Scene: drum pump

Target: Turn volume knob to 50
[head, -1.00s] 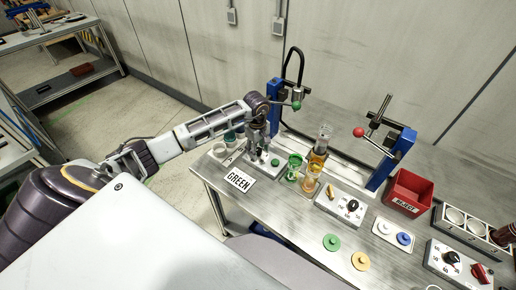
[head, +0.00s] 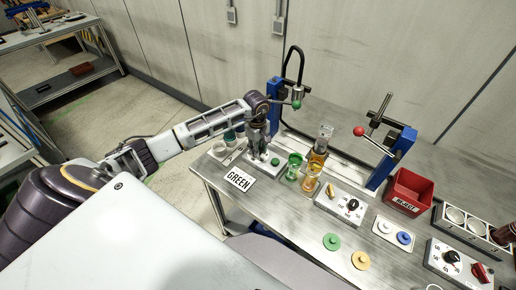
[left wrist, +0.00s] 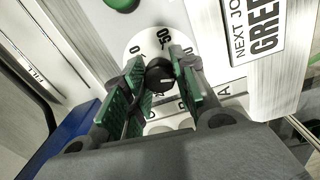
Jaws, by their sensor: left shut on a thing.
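My left gripper (left wrist: 155,84) is shut on the knob, with a green-padded finger on either side. In the head view my left gripper (head: 256,152) points down at the pale control panel (head: 262,167) and hides the knob. My right gripper is not in view.
A green button (head: 275,162) sits on the same panel, near a GREEN sign (head: 239,180). Green (head: 294,166) and amber (head: 312,177) beakers stand close on the right. A blue-posted pump frame (head: 274,95) rises behind. A red reject bin (head: 408,192) stands further right.

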